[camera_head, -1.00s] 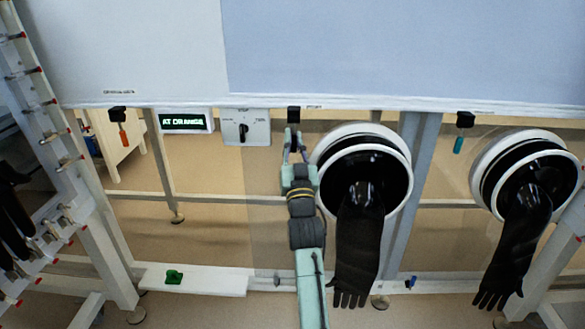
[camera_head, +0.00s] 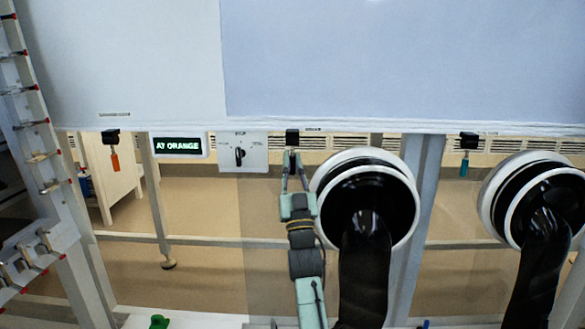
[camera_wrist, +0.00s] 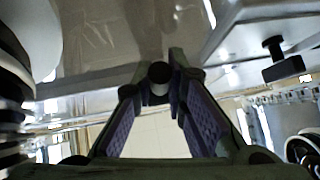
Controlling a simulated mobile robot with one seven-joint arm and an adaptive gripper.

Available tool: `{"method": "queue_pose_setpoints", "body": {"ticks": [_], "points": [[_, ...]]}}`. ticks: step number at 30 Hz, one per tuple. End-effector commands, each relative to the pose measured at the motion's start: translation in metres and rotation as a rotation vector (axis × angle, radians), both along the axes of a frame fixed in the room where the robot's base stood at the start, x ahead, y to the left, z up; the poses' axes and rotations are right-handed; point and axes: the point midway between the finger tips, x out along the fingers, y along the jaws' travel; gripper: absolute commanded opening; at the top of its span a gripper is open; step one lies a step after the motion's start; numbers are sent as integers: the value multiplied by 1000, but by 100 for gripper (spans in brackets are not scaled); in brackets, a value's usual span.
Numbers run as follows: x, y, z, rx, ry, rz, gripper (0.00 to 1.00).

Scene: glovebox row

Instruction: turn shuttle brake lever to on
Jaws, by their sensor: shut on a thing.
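My gripper (camera_head: 292,158) is raised under the middle black lever mount (camera_head: 292,137) on the lower edge of the cabinet. Its fingers are shut on the lever hanging there. In the wrist view the lever (camera_wrist: 159,76) shows as a dark round end between the fingertips of my gripper (camera_wrist: 160,85). The fingers hide most of the lever, so its angle cannot be told. The small label above the mount is too small to read, so I cannot confirm that this is the shuttle brake lever.
An orange-handled lever (camera_head: 115,161) hangs at left, a teal-handled one (camera_head: 464,164) at right. A display (camera_head: 178,146) reads "AT ORANGE", beside a knob panel (camera_head: 256,158). A black-gloved port (camera_head: 325,195) stands close right of my gripper; another port (camera_head: 487,210) is farther right.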

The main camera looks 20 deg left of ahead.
Motion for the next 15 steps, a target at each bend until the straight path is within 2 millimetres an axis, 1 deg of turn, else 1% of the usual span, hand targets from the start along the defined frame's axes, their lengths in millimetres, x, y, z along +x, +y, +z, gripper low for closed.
{"method": "queue_pose_setpoints", "body": {"ticks": [5, 6, 15], "points": [[1, 0, 1, 0, 1, -1, 0], [1, 0, 1, 0, 1, -1, 16], [0, 0, 0, -1, 2, -1, 34]]}}
